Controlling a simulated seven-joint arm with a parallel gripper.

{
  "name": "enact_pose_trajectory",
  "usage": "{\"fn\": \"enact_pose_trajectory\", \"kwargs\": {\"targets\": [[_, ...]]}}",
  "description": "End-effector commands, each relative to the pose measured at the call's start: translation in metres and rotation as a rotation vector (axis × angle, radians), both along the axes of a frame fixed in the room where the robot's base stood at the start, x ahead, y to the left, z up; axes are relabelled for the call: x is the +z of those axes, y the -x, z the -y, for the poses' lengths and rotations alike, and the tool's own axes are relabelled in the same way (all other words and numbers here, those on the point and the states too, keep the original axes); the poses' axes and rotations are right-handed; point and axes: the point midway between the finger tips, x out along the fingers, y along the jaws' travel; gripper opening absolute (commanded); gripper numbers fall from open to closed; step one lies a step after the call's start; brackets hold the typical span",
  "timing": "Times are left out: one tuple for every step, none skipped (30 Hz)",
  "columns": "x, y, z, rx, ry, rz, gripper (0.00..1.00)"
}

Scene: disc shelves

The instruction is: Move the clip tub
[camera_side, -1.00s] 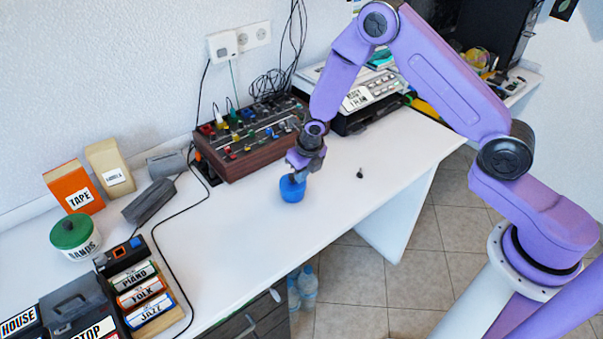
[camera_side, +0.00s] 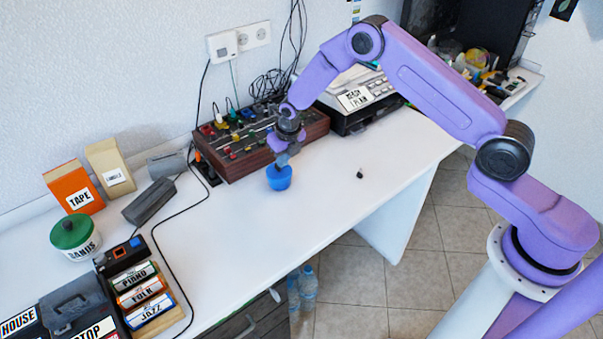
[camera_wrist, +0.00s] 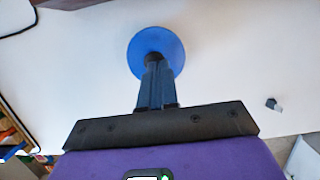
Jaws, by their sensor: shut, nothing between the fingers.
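The clip tub (camera_side: 279,178) is a small round blue tub on the white desk, in front of the mixer. No label shows on it. My gripper (camera_side: 281,160) points down at it, fingers shut and holding nothing. In the wrist view the tub (camera_wrist: 172,43) is a blue disc beyond my closed fingertips (camera_wrist: 154,62), which overlap its near part and a dark spot at its middle. The fingertips are at the tub's top; I cannot tell whether they dip inside or touch it.
A mixer (camera_side: 262,146) with knobs and cables stands behind the tub. A small dark object (camera_side: 360,174) lies to the right. A green-lidded BANDS tub (camera_side: 75,236), boxes and disc cases (camera_side: 141,290) fill the left. The desk's front middle is clear.

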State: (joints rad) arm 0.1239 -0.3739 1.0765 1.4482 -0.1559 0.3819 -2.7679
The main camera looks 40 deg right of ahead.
Motion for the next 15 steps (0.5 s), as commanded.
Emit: {"fn": "enact_pose_trajectory", "kwargs": {"targets": [[-0.0006,-0.0048,0.0005,-0.001,0.000,0.000,0.00],[-0.0005,-0.0071,0.0004,-0.002,-0.001,0.001,0.00],[-0.0006,-0.0091,0.0004,-0.002,-0.001,-0.001,0.00],[-0.0004,-0.0105,0.0004,-0.002,-0.001,-0.001,0.00],[-0.0002,-0.0117,0.0003,-0.002,-0.001,-0.001,0.00],[-0.0001,-0.0126,0.0003,-0.001,-0.001,-0.001,0.00],[-0.0001,-0.0131,0.0004,-0.001,-0.001,-0.001,0.00],[0.0000,-0.0134,0.0003,-0.001,-0.001,-0.001,0.00],[0.0000,-0.0135,0.0004,0.000,-0.001,-0.001,0.00],[0.0001,-0.0136,0.0003,0.000,-0.001,-0.001,0.00],[0.0001,-0.0135,0.0003,0.000,-0.001,-0.001,0.00],[0.0001,-0.0134,0.0004,0.000,-0.001,-0.001,0.00],[0.0001,-0.0134,0.0003,-0.001,-0.001,-0.001,0.00],[0.0001,-0.0134,0.0004,-0.001,-0.001,-0.001,0.00],[0.0000,-0.0133,0.0003,-0.001,-0.001,-0.001,0.00]]}}
